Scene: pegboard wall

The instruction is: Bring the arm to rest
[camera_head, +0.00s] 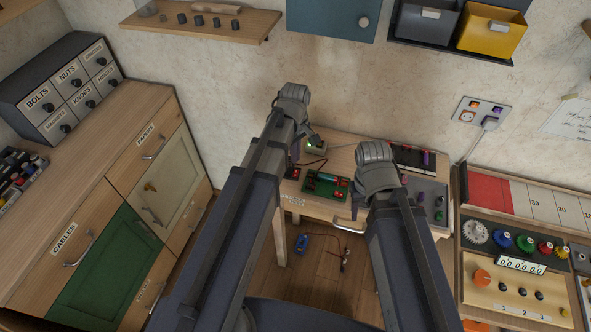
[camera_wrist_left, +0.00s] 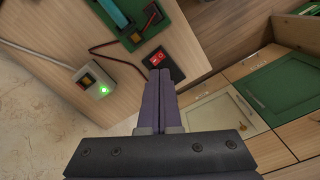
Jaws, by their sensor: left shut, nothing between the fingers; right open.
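My left arm reaches in over the small wooden table in the head view, its gripper (camera_head: 297,150) pointing down near the table's back left. In the left wrist view the two purple fingers (camera_wrist_left: 160,75) are shut together with nothing between them. Their tips are close to a black switch box with a red rocker (camera_wrist_left: 158,60); I cannot tell whether they touch it. My right arm's gripper (camera_head: 378,175) is over the table's middle right, open, its fingers mostly hidden behind the wrist.
A grey box with a lit green lamp (camera_wrist_left: 95,83) and a green board (camera_head: 325,187) lie on the table. A grey tray (camera_head: 428,200) is at its right. A drawer cabinet (camera_head: 110,200) stands left, a panel bench (camera_head: 515,260) right. Shelf and bins hang above.

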